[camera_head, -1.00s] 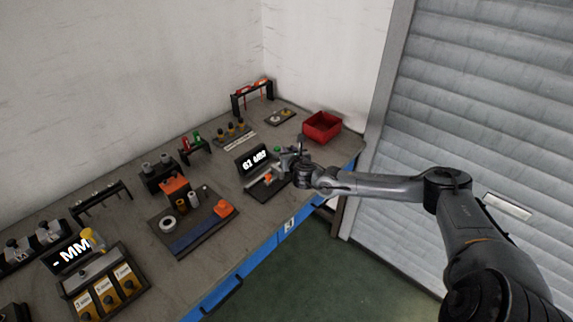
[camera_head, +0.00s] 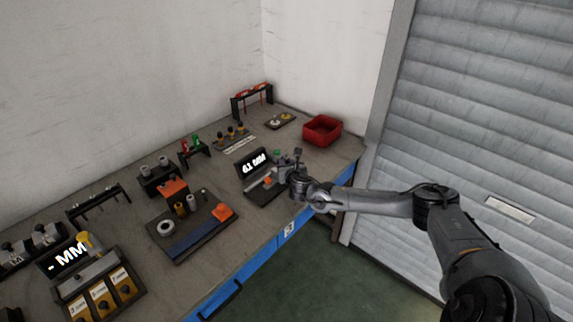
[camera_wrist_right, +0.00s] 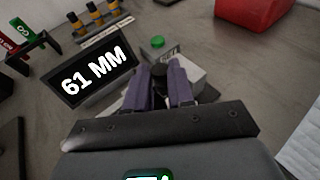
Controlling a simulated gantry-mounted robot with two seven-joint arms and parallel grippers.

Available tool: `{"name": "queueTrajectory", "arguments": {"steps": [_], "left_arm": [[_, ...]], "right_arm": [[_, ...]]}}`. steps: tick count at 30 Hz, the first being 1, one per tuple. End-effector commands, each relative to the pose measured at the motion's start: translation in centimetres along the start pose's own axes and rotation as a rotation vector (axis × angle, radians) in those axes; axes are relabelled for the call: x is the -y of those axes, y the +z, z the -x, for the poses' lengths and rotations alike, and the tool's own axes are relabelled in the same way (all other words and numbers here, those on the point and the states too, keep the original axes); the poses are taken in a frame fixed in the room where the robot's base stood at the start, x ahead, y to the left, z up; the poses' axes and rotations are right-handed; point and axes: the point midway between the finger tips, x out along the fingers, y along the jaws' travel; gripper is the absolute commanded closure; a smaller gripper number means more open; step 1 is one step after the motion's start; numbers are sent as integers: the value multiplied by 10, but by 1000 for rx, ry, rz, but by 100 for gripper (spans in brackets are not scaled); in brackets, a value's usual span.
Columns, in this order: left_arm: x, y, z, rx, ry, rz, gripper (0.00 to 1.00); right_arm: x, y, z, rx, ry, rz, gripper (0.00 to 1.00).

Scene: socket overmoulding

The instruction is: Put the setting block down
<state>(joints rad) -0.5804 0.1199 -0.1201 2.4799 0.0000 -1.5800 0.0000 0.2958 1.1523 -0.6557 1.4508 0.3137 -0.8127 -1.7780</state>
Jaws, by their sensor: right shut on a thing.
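My right gripper (camera_head: 285,171) is at the gauge station with the lit display (camera_head: 254,162) reading 61 MM. In the right wrist view its two purple fingers (camera_wrist_right: 160,82) are shut around a dark round knob (camera_wrist_right: 158,71), which I take to be the grip of the setting block. Pale grey block surfaces (camera_wrist_right: 192,76) show beside and behind the fingers. The fingers hide most of the held piece, so I cannot tell whether its underside touches the station. The display also shows in the wrist view (camera_wrist_right: 98,74). My left gripper is not in view.
A green button (camera_wrist_right: 157,42) is just beyond the fingers. A red bin (camera_head: 322,130) stands at the back right. A dark tray with an orange piece (camera_head: 222,212) is left of the station. Three yellow-labelled blocks (camera_head: 103,297) sit at the front left.

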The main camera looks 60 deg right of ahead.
Motion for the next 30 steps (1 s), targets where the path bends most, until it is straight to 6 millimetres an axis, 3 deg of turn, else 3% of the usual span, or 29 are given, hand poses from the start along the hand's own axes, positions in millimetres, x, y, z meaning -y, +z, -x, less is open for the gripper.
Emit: {"name": "queueTrajectory", "arguments": {"steps": [1, 2, 6, 20, 30], "left_arm": [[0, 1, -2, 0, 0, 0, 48], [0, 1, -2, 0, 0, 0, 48], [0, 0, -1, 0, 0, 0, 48], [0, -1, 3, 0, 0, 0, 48], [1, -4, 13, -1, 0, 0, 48]], "right_arm": [[0, -2, -1, 2, 0, -2, 100], [0, -2, -1, 0, 0, 0, 74], [0, -2, 0, 0, 0, 0, 53], [0, 2, 6, 1, 1, 2, 52], [0, 2, 62, -2, 2, 4, 52]]}}
